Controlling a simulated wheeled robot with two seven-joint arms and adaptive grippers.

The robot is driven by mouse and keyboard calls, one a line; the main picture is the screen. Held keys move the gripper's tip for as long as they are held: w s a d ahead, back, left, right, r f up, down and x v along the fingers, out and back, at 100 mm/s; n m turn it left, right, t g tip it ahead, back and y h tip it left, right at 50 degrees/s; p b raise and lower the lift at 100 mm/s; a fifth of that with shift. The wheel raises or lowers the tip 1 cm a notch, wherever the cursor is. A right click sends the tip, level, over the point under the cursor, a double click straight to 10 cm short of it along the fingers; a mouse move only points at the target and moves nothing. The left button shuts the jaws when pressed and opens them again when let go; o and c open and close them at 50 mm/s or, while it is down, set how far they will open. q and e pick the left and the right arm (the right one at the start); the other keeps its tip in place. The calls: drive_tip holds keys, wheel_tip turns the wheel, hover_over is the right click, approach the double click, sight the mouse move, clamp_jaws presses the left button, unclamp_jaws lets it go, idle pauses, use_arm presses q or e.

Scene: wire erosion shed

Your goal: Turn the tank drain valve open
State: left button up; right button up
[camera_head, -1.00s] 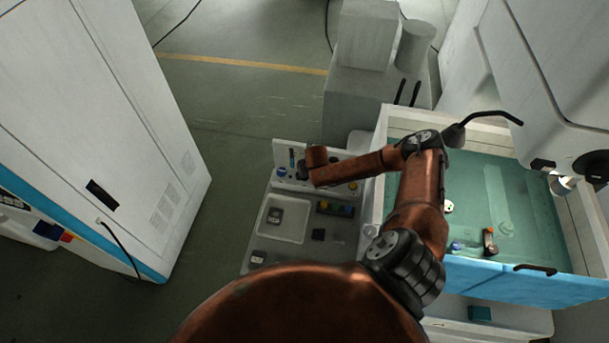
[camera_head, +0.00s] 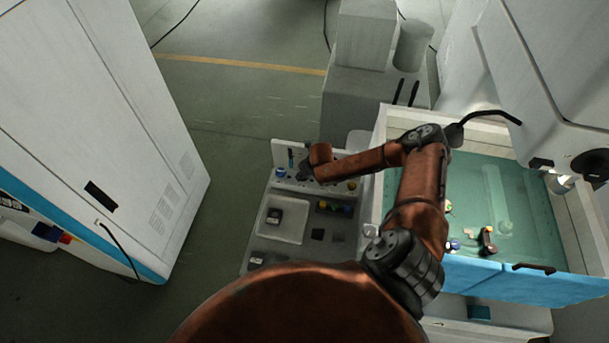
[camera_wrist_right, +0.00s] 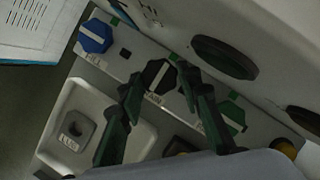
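The drain valve is a black knob (camera_wrist_right: 158,78) with a pale bar mark, on the grey panel in the right wrist view. Its label is partly covered and ends in "AIN". My right gripper (camera_wrist_right: 161,74) is open, with one dark green finger on each side of the black knob. I cannot tell whether the fingers touch it. In the head view my right gripper (camera_head: 305,167) is a small dark shape at the panel, and the knob is hidden there. My left gripper is not in view.
A blue knob labelled FILL (camera_wrist_right: 95,36) sits left of the black knob. A white tray (camera_wrist_right: 70,105) holds a grey tagged piece (camera_wrist_right: 75,132). A dark round fitting (camera_wrist_right: 224,57) is close on the right. The teal tank (camera_head: 510,205) stands right of the bench.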

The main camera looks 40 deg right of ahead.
drive_tip(key=shift+o, duration=0.8)
drive_tip(key=shift+r, duration=0.1)
drive_tip(key=v, duration=1.2)
